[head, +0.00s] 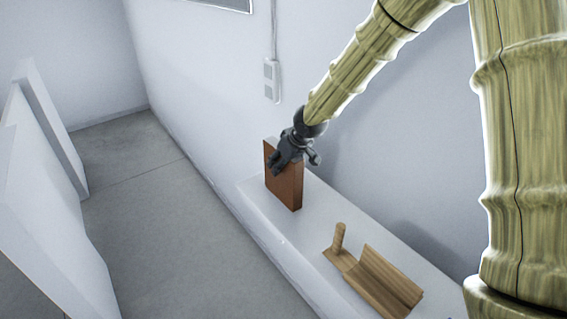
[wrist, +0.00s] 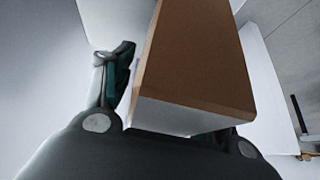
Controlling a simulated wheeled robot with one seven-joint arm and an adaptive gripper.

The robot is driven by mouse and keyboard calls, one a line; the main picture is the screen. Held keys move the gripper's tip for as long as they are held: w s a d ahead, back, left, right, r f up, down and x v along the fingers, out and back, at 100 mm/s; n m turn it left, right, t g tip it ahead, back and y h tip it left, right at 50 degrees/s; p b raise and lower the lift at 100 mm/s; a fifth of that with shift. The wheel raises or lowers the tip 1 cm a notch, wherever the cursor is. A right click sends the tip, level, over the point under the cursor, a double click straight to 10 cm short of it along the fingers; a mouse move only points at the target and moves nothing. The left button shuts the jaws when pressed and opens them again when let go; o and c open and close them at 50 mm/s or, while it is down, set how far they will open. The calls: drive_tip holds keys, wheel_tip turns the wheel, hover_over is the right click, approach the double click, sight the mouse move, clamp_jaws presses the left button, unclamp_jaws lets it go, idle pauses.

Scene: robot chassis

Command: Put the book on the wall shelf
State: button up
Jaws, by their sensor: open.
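The book (head: 284,185) is a brown, upright block standing on the white wall shelf (head: 325,205) along the wall. My gripper (head: 292,158) is at the book's upper part, with its fingers apart. In the wrist view the book (wrist: 195,55) fills the middle, its pale end facing the palm of my gripper (wrist: 205,80). One finger shows to the left of the book with a gap between them. The other finger is mostly hidden behind the book, so I cannot tell whether it touches.
A wooden holder (head: 385,285) with a short upright peg (head: 339,238) lies on the shelf nearer to me. A wall outlet (head: 271,80) is above and behind the book. White panels (head: 45,200) stand at left, with clear grey floor (head: 165,235) between.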

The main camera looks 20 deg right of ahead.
drive_tip(key=shift+b+v, duration=1.35)
drive_tip(key=shift+v, duration=4.6)
drive_tip(key=shift+r, duration=0.1)
